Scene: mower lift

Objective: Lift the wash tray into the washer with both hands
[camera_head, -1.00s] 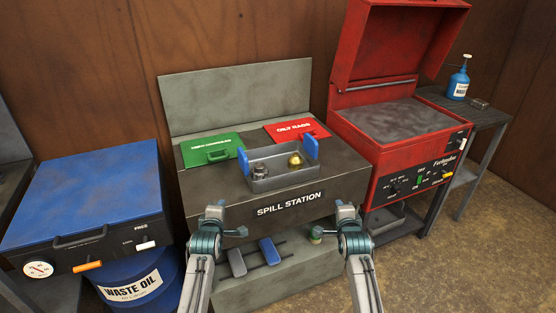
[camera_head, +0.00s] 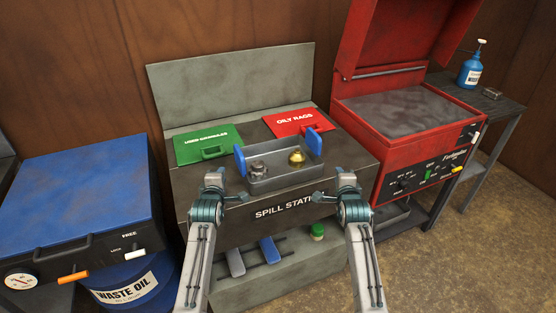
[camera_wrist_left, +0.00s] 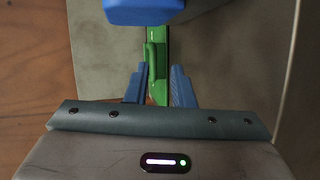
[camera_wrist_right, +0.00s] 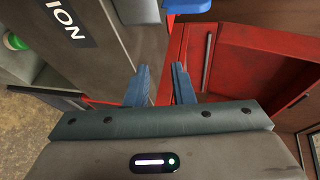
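The wash tray (camera_head: 285,182) is a grey open tray with a blue handle at its left end (camera_head: 240,160) and another at its right end (camera_head: 314,142). It rests on the spill station top and holds a silvery part (camera_head: 258,170) and a brass part (camera_head: 297,157). My left gripper (camera_head: 240,197) is open and empty, just in front of the tray's left end. A blue handle (camera_wrist_left: 143,12) shows ahead in the left wrist view. My right gripper (camera_head: 319,197) is open and empty, in front of the right end. The red washer (camera_head: 405,115) stands at right, lid open.
Green (camera_head: 207,145) and red (camera_head: 298,122) lids lie behind the tray. A blue-lidded waste oil unit (camera_head: 80,190) stands at left. A side table (camera_head: 503,105) with a blue bottle (camera_head: 471,68) is at far right. The washer's dark top surface (camera_head: 405,113) is clear.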

